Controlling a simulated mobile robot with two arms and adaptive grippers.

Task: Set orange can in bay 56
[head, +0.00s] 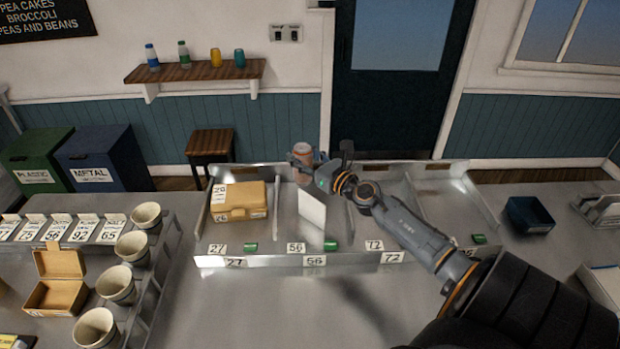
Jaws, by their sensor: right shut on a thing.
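The orange can (302,154) is upright with a pale band, at the back of the metal rack above the bay marked 56 (287,225). My right gripper (308,163) is shut on it, reaching in from the right. Part of the can is hidden by the gripper. Whether the can touches the rack I cannot tell. A white panel (312,208) stands tilted inside bay 56, with a green piece (331,245) near the front lip. My left gripper is not in view.
A cardboard box (238,201) fills much of bay 27 on the left. Bay 72 (365,225) is partly under my right arm. Paper cups (115,284) and an open carton (58,280) stand at left. A blue bin (529,215) is at right.

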